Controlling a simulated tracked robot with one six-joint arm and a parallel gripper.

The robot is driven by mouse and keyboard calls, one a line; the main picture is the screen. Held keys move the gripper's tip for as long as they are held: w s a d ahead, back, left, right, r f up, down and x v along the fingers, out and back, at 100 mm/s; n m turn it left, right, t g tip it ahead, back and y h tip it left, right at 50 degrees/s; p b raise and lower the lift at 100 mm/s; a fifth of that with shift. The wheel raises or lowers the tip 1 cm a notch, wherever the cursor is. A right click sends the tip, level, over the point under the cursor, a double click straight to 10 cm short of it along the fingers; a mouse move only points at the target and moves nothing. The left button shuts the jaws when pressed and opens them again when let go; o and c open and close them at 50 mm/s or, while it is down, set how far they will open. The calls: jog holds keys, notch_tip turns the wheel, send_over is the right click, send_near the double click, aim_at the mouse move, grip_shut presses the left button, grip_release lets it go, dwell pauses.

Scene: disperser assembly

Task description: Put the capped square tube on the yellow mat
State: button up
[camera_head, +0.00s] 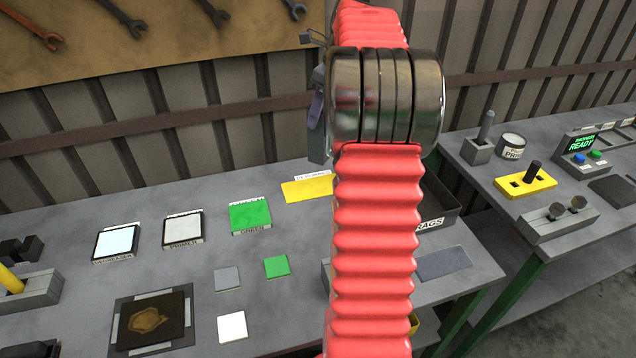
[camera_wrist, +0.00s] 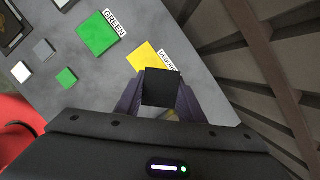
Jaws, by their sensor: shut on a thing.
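The yellow mat (camera_head: 307,188) lies flat on the grey bench beside the green mat, with a small label along its back edge. It also shows in the wrist view (camera_wrist: 143,56), just beyond the fingers and partly covered. My gripper (camera_wrist: 160,96) is shut on the capped square tube (camera_wrist: 161,86), whose dark square end faces the wrist camera between the two purple fingers. In the head view my red arm hides most of the gripper; only a purple finger shows at the arm's left side. The height of the tube above the bench is hard to tell.
The green mat (camera_head: 250,217) and two pale pads lie to the left. Small grey, green (camera_head: 276,266) and white tiles lie in front. A dark bin marked RAGS (camera_head: 437,213) stands to the right, partly behind my arm. A slatted wall rises behind the bench.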

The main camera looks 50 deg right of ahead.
aim_at(319, 134)
jog(key=shift+s+f, duration=0.1)
jog(key=shift+f, duration=3)
jog(key=shift+f, duration=1.95)
jog(key=o, duration=1)
jog(key=shift+o, duration=0.2)
jog(key=v, duration=1.2)
